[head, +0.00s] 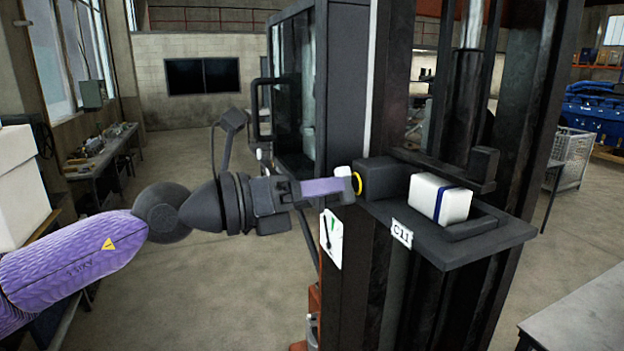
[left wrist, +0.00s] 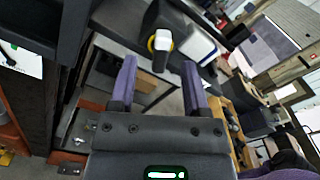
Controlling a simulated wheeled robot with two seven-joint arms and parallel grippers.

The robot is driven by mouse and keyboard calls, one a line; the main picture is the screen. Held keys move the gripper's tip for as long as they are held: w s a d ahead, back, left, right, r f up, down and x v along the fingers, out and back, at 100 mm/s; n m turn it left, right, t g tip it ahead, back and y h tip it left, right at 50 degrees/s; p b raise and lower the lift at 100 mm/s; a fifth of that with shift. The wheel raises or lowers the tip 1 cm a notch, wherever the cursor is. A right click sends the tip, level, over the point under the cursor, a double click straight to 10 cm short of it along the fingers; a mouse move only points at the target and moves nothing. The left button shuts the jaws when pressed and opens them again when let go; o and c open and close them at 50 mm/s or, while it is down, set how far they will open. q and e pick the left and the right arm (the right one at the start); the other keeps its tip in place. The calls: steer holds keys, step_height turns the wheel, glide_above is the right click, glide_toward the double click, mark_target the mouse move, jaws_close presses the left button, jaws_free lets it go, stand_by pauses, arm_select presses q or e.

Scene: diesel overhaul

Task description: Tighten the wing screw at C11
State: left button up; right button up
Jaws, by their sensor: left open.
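The C11 station is a dark shelf on the black mast, with a C11 label (head: 401,233). On its left, a dark block (head: 384,178) carries the wing screw, whose yellow ring (head: 358,183) and pale wing (head: 343,171) face my left gripper. In the left wrist view the wing screw (left wrist: 161,42) shows as a white bar in front of a yellow ring. My left gripper (head: 350,185) is open and empty. In the left wrist view its purple fingers (left wrist: 160,64) point toward the screw, one on each side; contact cannot be told. My right gripper is not in view.
A white block with a blue band (head: 440,199) sits on the shelf behind the screw block. A dial plate (head: 331,238) hangs below the screw on the mast. A dark glazed cabinet (head: 297,90) stands behind. Open floor lies to the left.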

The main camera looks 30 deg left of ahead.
arm_select(q)
steer(key=shift+x, duration=1.2)
